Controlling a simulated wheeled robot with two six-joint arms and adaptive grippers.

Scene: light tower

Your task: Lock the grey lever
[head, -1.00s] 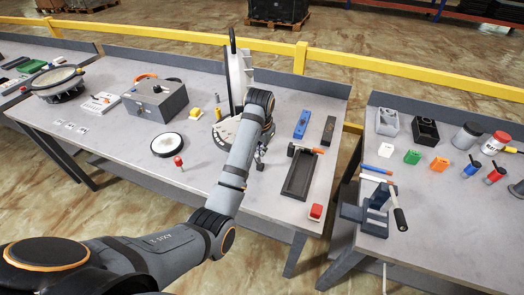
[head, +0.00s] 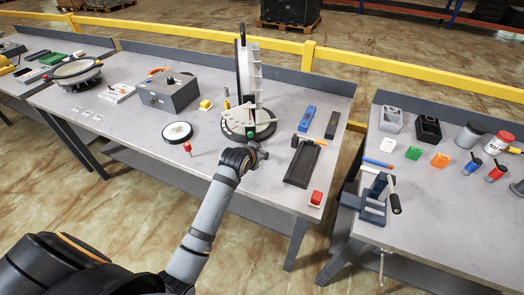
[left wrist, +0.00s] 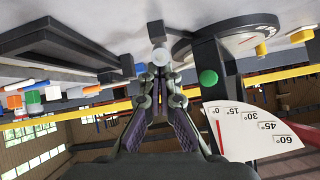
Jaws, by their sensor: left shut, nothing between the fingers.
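The angle device (head: 262,128) stands on the middle table, with a dark round base, a pale plate and a tall upright part. My left gripper (head: 257,152) is at the front edge of its base. In the left wrist view, the left gripper (left wrist: 161,76) is shut and empty, its tips pointing at a light grey rounded end (left wrist: 158,56), probably the grey lever. I cannot tell whether they touch. A dark arm with a green knob (left wrist: 208,77) and a white angle scale (left wrist: 250,130) with a red pointer near 0° are beside the fingers. My right gripper is not seen.
The table front is mostly clear.

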